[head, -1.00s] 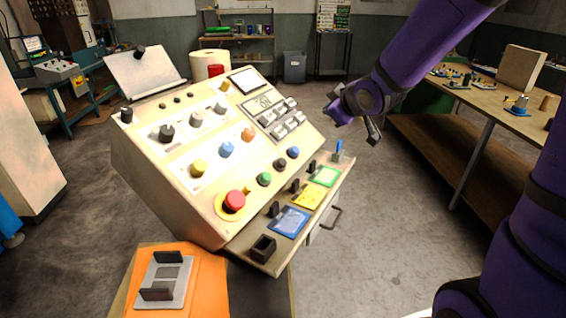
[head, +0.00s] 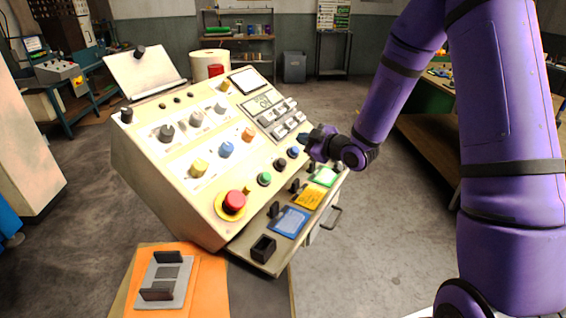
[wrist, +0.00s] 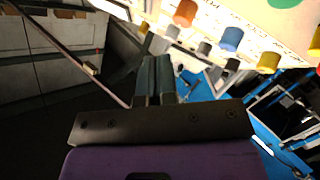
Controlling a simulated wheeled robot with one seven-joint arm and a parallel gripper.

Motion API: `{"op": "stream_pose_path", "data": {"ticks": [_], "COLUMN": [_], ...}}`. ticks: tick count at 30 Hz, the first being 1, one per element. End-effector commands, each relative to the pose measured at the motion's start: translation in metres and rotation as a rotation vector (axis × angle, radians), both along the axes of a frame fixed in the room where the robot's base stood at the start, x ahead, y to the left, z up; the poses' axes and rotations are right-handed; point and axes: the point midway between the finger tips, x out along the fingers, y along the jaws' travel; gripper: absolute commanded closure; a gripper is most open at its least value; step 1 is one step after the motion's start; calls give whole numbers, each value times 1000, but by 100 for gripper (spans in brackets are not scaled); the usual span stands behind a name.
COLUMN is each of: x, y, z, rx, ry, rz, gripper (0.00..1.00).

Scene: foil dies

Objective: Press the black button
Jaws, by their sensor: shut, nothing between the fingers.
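The black button (head: 280,164) sits on the sloped face of the cream control console (head: 140,165), in a row between a green button (head: 264,179) and a blue button (head: 293,152). My gripper (head: 304,139) is beside the console's right edge in the head view, up and to the right of the black button and apart from it in the picture. In the wrist view my gripper's fingers (wrist: 154,72) are together with nothing between them.
A red mushroom button (head: 234,201) on a yellow ring is at the lower left of the row. A ledge with blue (head: 290,222), yellow (head: 309,196) and green (head: 325,176) cards and dark clips runs below. An orange board (head: 208,285) lies in front.

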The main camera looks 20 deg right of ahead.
Motion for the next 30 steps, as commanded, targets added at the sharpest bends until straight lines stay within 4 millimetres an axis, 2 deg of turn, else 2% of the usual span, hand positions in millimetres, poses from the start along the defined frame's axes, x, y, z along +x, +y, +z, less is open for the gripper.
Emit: {"op": "stream_pose_path", "data": {"ticks": [8, 21, 30], "x": [5, 26, 36], "y": [4, 25, 34], "z": [-8, -52, -70], "rx": [1, 1, -1], "ry": [2, 3, 1], "rz": [0, -1, -1], "gripper": [100, 100, 100]}}
